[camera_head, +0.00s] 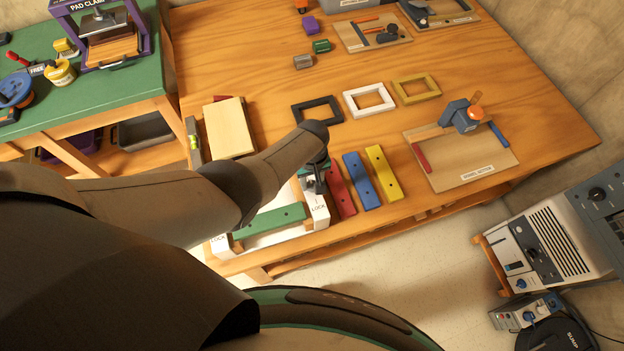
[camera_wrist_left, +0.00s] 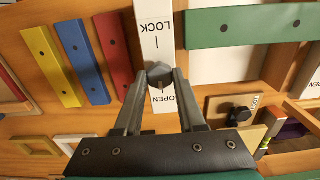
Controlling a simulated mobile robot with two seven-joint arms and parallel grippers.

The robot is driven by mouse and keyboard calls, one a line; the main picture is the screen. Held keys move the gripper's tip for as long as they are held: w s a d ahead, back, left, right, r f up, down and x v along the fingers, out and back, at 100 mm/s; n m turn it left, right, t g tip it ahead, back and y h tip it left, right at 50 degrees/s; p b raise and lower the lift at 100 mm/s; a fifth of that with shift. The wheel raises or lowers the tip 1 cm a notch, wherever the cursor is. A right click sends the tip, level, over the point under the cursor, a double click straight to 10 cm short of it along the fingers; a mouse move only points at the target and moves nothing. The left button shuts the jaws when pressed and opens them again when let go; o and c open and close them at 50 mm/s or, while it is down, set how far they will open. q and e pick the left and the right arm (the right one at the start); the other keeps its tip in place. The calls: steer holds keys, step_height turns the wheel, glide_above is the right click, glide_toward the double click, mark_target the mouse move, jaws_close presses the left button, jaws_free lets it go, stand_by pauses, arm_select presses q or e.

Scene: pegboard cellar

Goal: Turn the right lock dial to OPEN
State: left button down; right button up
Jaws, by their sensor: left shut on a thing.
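The right lock dial (camera_wrist_left: 160,74) is a small grey knob on a white strip (camera_wrist_left: 153,28) printed LOCK at one end and OPEN at the other. My left gripper (camera_wrist_left: 160,80) is shut on the dial, one finger on each side. I cannot tell which word the dial points to. In the head view my left gripper (camera_head: 314,180) is over the right strip (camera_head: 317,205), at the right end of a green bar (camera_head: 270,221), and my arm hides the dial. The left strip (camera_head: 220,243) also has a LOCK label. My right gripper is not in view.
Red (camera_head: 340,190), blue (camera_head: 361,181) and yellow (camera_head: 383,172) bars lie just right of the lock. Black (camera_head: 318,104), white (camera_head: 369,99) and yellow (camera_head: 415,90) frames lie behind. A board with a blue device (camera_head: 460,160) is further right. The wooden table is clear between these.

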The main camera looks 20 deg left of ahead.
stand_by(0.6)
arm_select(q)
steer(key=c, duration=0.5)
jaws_free()
steer(key=shift+r, duration=0.15)
step_height(320, 180, up, 8)
steer(key=p, duration=0.5)
step_height(320, 180, up, 7)
glide_above(312, 184)
